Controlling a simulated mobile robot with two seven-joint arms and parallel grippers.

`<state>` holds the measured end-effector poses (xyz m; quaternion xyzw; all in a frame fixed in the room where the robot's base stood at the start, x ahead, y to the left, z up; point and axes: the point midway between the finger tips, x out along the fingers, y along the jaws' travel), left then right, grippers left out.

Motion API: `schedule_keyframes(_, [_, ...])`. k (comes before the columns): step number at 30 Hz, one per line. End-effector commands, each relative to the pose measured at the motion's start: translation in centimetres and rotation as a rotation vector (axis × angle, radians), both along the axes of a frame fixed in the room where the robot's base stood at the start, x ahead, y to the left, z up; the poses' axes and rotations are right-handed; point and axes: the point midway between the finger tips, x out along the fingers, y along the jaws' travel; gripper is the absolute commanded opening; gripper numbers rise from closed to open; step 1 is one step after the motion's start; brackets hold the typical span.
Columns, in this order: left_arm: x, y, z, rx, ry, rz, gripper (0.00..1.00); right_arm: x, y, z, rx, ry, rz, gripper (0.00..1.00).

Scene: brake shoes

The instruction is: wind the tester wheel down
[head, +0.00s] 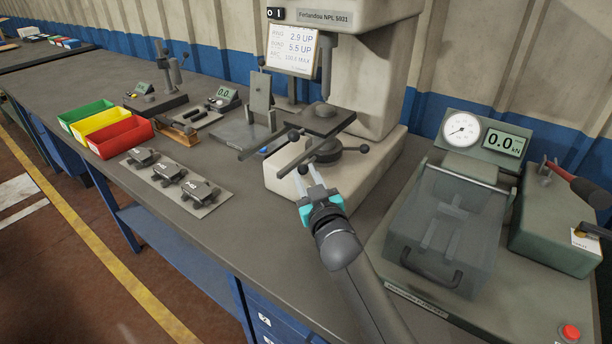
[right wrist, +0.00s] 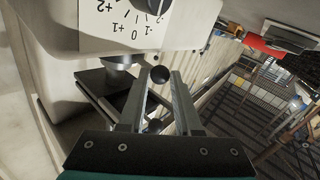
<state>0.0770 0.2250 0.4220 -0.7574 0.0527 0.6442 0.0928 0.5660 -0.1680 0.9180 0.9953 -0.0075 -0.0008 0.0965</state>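The tester wheel (head: 326,151) is a dark hub with spokes ending in black ball knobs, low on the cream hardness tester (head: 372,75), under its flat dark anvil plate (head: 321,121). My right gripper (head: 308,171) is at the front left of the wheel, at a spoke's end. In the right wrist view my right gripper (right wrist: 160,88) has its fingers apart. A black ball knob (right wrist: 160,74) shows between the fingertips and another dark ball lies further down the gap. I cannot tell whether a finger touches a knob. My left gripper is not in view.
A grey tray (head: 190,194) with several brake shoes lies left on the bench. Green, yellow and red bins (head: 122,137) stand behind it. A machine with a clear guard (head: 448,229) and gauge stands right. Bare bench lies in front of the tester.

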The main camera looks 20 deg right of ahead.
Motion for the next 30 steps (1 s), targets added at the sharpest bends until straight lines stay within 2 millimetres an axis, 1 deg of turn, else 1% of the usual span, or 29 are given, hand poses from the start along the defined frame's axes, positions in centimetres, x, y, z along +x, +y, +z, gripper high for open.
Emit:
schedule_keyframes(1, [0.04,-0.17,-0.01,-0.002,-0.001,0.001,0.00,-0.01,0.01,-0.01,0.000,0.000,0.000,0.24])
schedule_keyframes(6, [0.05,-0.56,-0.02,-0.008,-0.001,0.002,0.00,-0.02,0.01,-0.01,0.000,0.000,0.000,0.05])
schedule_keyframes(8, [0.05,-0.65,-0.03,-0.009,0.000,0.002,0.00,-0.02,0.02,-0.01,0.000,0.000,0.000,0.00])
schedule_keyframes(30, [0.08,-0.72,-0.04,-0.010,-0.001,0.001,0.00,-0.02,0.02,-0.04,0.001,0.001,0.000,0.00])
